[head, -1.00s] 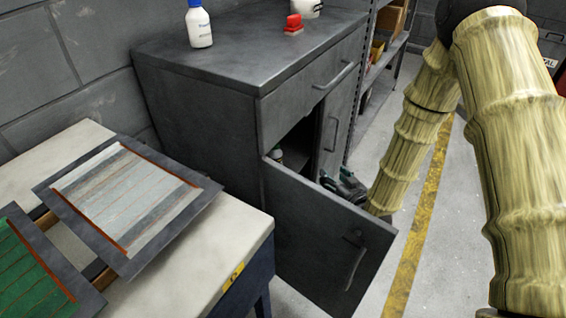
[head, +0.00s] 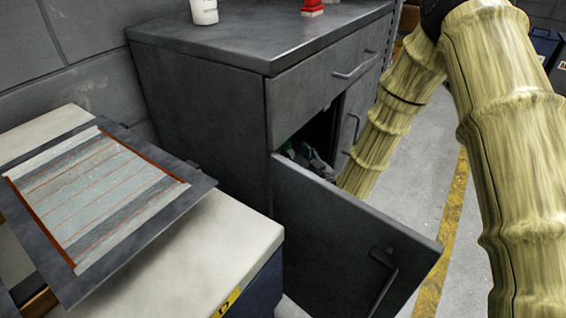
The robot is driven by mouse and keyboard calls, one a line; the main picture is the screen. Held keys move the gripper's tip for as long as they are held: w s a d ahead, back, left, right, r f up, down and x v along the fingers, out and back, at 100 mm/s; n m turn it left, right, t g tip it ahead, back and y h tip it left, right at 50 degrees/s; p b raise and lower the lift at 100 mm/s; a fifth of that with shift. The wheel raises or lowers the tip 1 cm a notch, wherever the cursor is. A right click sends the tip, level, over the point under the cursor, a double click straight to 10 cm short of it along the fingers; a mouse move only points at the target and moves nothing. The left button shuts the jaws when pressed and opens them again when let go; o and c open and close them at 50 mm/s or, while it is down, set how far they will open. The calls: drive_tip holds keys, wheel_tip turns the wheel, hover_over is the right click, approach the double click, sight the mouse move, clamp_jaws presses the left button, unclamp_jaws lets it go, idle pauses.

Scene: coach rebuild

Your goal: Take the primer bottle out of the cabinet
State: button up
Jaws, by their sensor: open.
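The grey cabinet (head: 200,110) has its lower left door (head: 350,240) swung open towards me, with a dark opening behind it. My gripper (head: 308,157) is open at this opening, its lower part hidden behind the door's top edge. No bottle inside can be made out clearly now, as the gripper and door cover most of the opening. A white bottle (head: 204,12) stands on the cabinet top, cut off by the upper picture edge; its label cannot be read.
A red object (head: 312,6) stands on the cabinet top. A pale bench (head: 225,245) with a framed panel (head: 100,190) is at the left, close to the open door. Clear floor with a yellow stripe (head: 450,215) lies to the right.

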sight(290, 146)
drive_tip(key=shift+r+b+x, duration=0.15)
drive_tip(key=shift+b+x, duration=0.55)
drive_tip(key=shift+x, duration=0.85)
drive_tip(key=shift+r+b+x, duration=0.2)
drive_tip(key=shift+b+x, duration=0.45)
drive_tip(key=shift+x, duration=0.95)
clamp_jaws()
